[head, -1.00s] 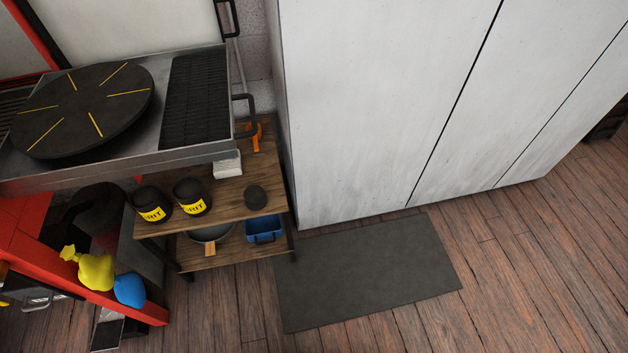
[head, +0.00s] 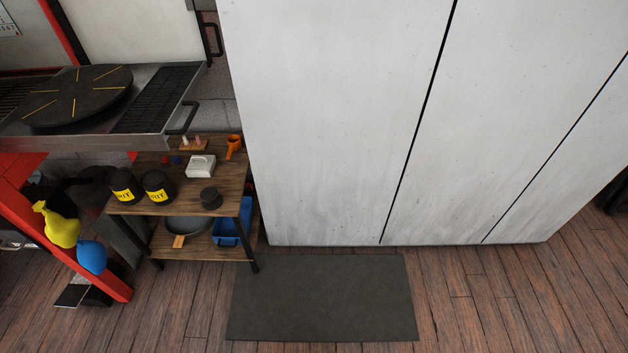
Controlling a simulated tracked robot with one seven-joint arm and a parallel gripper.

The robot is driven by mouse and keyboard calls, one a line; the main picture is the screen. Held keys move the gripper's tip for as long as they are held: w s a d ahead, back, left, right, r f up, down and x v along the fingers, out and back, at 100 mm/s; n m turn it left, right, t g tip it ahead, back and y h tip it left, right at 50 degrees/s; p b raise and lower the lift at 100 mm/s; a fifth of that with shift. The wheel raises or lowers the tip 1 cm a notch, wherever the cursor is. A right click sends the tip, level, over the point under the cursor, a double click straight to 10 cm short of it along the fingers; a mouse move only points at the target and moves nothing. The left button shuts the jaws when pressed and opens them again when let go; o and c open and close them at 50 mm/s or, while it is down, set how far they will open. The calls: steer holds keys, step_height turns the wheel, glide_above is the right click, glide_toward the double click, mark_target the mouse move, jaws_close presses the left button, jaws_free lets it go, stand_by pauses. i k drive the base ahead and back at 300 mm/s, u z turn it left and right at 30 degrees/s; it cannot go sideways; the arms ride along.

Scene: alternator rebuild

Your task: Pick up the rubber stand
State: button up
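A small dark round block (head: 211,198), which looks like the rubber stand, sits on the top board of a wooden shelf unit (head: 232,171) near its front right edge. Two black jars with yellow labels (head: 125,187) stand to its left, and a white block (head: 201,166) lies behind it. Nothing covers the round block. My gripper is not in view.
An orange item (head: 233,146) stands at the shelf's back right. A pan (head: 187,228) and blue bin (head: 228,233) are on the lower board. A metal bench with a turntable (head: 78,97) overhangs behind left. A white cabinet (head: 330,130) is right; a mat (head: 322,300) lies flat in front.

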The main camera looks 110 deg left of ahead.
mark_target(211, 198)
steer(key=z, duration=0.15)
steer(key=i, duration=0.75)
steer(key=u, duration=2.5)
steer(key=i, duration=0.15)
steer(key=u, duration=2.3)
steer(key=i, duration=1.05)
steer(key=z, duration=0.35)
